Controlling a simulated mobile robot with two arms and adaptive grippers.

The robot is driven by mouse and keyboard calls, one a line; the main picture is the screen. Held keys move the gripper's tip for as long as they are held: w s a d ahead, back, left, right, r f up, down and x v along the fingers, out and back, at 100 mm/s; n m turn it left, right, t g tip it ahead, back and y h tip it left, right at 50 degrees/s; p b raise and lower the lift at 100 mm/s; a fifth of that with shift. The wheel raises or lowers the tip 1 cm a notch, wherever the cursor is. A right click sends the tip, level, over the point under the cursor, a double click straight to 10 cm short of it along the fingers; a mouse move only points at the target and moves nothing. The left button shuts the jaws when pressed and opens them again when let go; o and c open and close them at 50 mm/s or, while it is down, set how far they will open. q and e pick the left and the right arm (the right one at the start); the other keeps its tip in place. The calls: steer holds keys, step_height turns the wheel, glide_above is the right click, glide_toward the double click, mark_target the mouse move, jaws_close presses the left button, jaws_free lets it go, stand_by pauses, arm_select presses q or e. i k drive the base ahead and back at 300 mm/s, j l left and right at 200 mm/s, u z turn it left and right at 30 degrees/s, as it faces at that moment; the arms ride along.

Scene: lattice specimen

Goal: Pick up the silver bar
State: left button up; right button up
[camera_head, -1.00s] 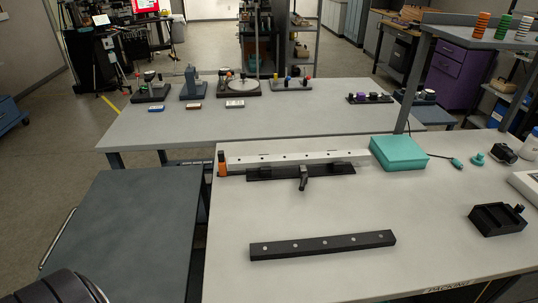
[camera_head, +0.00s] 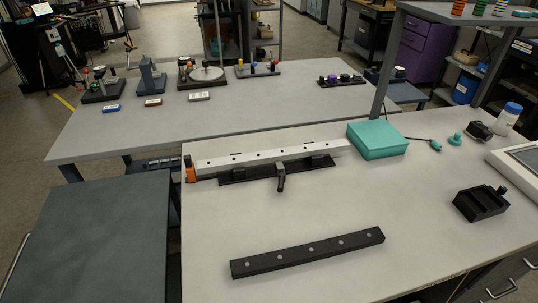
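The silver bar (camera_head: 222,163) is long and pale with several dark holes along it. It lies lengthwise along the back edge of the white table (camera_head: 400,215). It rests on or just behind a black fixture (camera_head: 240,177) with a handle (camera_head: 281,180) at its front. An orange piece (camera_head: 191,172) sits at its left end, and its right end reaches close to a teal box. A black bar (camera_head: 308,252) with several light dots lies apart in front. Neither of my grippers is in view.
The teal box (camera_head: 377,138) stands right of the silver bar. A black tray block (camera_head: 480,203) sits at the right. A grey surface (camera_head: 95,240) is at the left. A bench (camera_head: 250,125) with small devices stands behind. The table between the fixture and black bar is clear.

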mark_target(230, 163)
steer(key=k+u, duration=0.15)
steer(key=u, duration=0.2)
steer(key=k+j+u, duration=0.1)
steer(key=u, duration=0.25)
steer(key=k+j+u, duration=0.1)
steer(key=u, duration=0.3)
